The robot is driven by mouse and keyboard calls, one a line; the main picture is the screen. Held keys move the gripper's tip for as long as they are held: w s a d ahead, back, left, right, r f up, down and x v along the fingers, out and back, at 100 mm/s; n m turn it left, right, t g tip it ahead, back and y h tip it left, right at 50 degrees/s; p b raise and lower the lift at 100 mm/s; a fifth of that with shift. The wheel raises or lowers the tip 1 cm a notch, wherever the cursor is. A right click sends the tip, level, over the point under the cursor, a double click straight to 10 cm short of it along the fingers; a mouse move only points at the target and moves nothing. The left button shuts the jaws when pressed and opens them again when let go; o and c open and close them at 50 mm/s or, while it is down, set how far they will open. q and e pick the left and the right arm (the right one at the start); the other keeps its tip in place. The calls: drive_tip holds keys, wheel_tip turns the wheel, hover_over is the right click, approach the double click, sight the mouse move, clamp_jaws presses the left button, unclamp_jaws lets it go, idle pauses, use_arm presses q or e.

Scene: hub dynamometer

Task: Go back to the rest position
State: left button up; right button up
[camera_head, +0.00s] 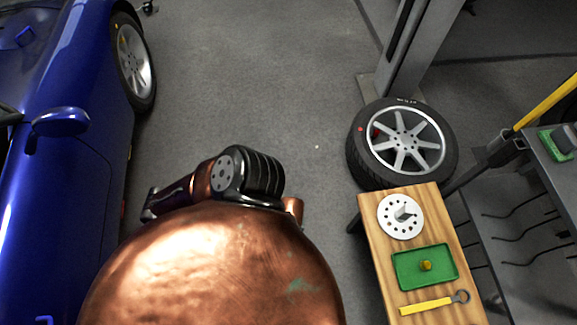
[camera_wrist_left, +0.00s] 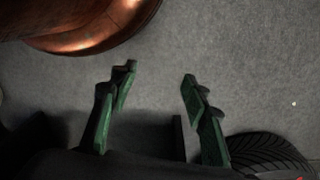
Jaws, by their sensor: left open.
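My left gripper (camera_wrist_left: 157,76) shows in the left wrist view with its green-and-black fingers spread apart. Nothing is between them, and bare grey floor lies beyond. In the head view a dark joint of my left arm shows left of centre, but I cannot make out the gripper's fingers there. My right gripper is in neither view.
A wooden bench (camera_head: 377,238) at the right bears a metal disc (camera_head: 400,216), a green tray (camera_head: 441,255) with a small yellow piece, and a yellow-handled tool (camera_head: 427,306). A blue car (camera_head: 65,190) is at left. Floor between is clear.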

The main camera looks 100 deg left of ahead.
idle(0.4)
use_arm(q)
drive_tip(key=s+a+f+p, duration=0.2)
drive_tip(key=s+f+p, duration=0.2)
drive_tip(key=f+p, duration=0.9)
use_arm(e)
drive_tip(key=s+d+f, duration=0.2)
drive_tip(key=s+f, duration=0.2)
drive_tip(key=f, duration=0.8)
use_arm(q)
drive_tip(key=s+a+f+p, duration=0.1)
drive_tip(key=s+a+p, duration=0.2)
drive_tip(key=s+p, duration=0.7)
drive_tip(key=shift+s+a+m+t+y, duration=0.15)
drive_tip(key=shift+s+m+t+y, duration=0.2)
drive_tip(key=shift+s, duration=0.65)
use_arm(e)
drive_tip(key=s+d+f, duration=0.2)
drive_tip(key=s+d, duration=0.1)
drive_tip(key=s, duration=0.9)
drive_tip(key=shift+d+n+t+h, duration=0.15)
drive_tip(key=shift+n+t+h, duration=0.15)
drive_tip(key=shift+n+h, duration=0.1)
